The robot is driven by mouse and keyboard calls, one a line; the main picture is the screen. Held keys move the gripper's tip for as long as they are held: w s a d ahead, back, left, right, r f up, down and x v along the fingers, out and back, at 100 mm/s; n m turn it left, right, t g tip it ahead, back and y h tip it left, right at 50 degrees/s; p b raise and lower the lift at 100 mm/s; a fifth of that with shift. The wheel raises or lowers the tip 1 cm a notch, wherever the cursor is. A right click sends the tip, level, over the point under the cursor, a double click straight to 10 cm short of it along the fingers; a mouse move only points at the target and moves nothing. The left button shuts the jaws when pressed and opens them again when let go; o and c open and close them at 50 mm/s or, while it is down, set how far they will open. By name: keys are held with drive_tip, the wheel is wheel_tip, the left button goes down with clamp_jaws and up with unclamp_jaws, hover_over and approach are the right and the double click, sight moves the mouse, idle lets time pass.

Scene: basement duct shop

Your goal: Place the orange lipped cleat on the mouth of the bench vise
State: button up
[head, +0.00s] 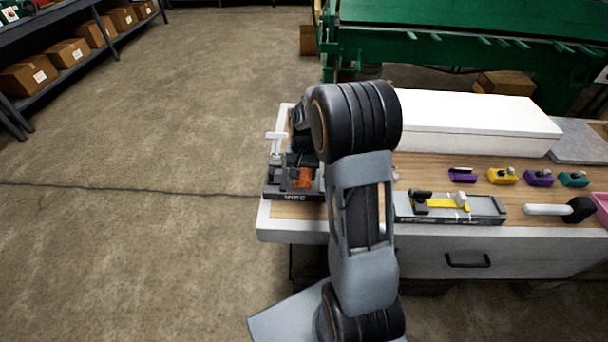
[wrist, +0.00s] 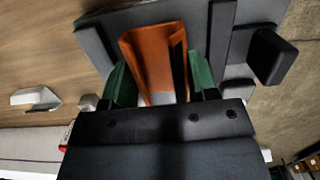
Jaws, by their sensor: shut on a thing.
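The orange lipped cleat (wrist: 148,60) is a folded channel between the green fingertips of my gripper (wrist: 161,80) in the wrist view. My gripper is shut on it. In the head view the cleat (head: 303,179) shows as a small orange patch over the bench vise (head: 288,196), which is dark and sits at the bench's left front corner. The vise's grey and black parts (wrist: 221,32) lie right behind the cleat in the wrist view. I cannot tell whether the cleat touches the vise mouth. My arm hides the vise's right side in the head view.
On the wooden bench (head: 430,173), a grey fixture with a yellow piece (head: 443,202) lies right of my arm. Several small coloured blocks (head: 502,175) stand farther right. A long white box (head: 470,120) is behind. Open floor (head: 140,240) lies to the left.

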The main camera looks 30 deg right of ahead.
drive_tip(key=shift+f, duration=0.6)
drive_tip(key=shift+f, duration=0.25)
drive_tip(key=o, duration=0.9)
drive_tip(key=shift+r, duration=0.1)
